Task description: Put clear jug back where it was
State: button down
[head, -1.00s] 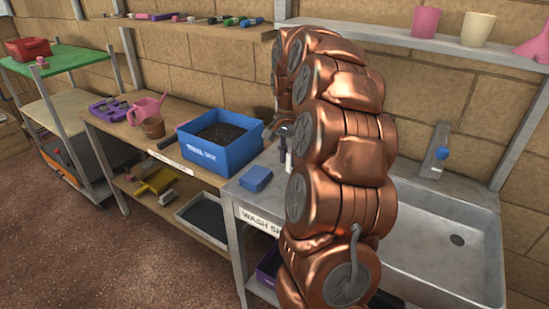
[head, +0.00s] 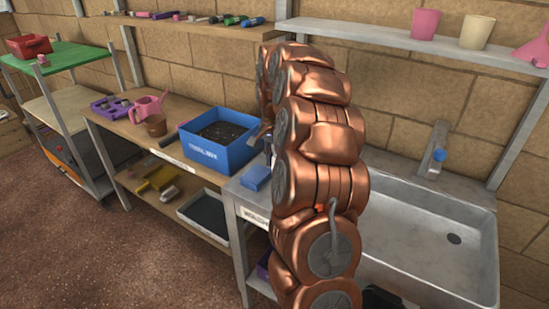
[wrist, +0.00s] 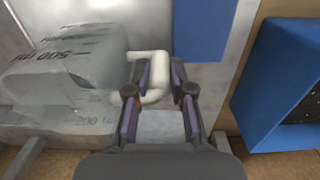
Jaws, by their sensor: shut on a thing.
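The clear jug (wrist: 60,75) fills the left of the wrist view, see-through with dark volume marks such as 500 ml. Its pale handle (wrist: 155,62) reaches between the fingers of my gripper (wrist: 157,82), which is shut on it. In the head view my copper arm hides the jug, and only a dark bit of my gripper (head: 257,134) shows beside the blue tub. I cannot tell whether the jug touches a surface.
The blue tub of soil (head: 222,148) stands on the wooden bench close to my gripper and also shows at right in the wrist view (wrist: 262,85). A blue sponge (head: 257,178) lies on the metal sink unit. The sink basin (head: 430,250) is empty. Cups stand on the upper shelf (head: 385,38).

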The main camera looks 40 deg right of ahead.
jog(key=shift+f, duration=0.1)
jog(key=c, duration=1)
grip_release()
notch_tip(320, 180, up, 12)
jog(key=shift+w+r+b, duration=0.1)
jog(key=shift+r+b, duration=0.05)
jog(key=shift+b, duration=0.9)
